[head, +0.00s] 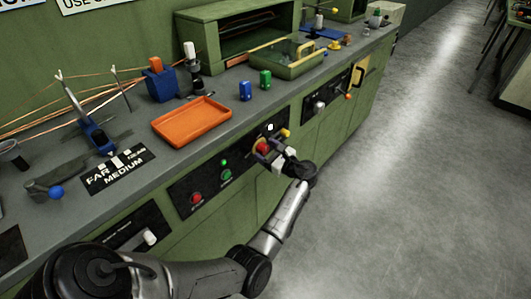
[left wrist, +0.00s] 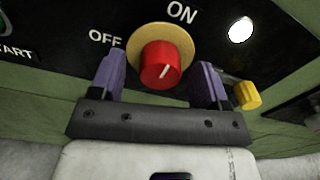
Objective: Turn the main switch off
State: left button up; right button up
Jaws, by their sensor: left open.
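The main switch is a red knob (left wrist: 160,66) on a yellow disc (left wrist: 186,42), set in a black panel on the bench front. My left gripper (left wrist: 157,78) is open, with one purple finger on each side of the knob and visible gaps. How deep the fingers reach is hard to tell. In the head view my left gripper (head: 268,151) is at the knob and partly covers it. My right gripper is not in view.
A lit white lamp (left wrist: 240,30) and a yellow part (left wrist: 247,95) sit right of the switch. A green button (head: 226,175) and red button (head: 196,198) are on the panel to its left. An orange tray (head: 192,121) lies on the bench. The floor at right is clear.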

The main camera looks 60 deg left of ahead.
pick_arm(q)
jog(key=shift+s+a, duration=0.1)
jog(key=shift+a, duration=0.2)
jog(key=c, duration=0.9)
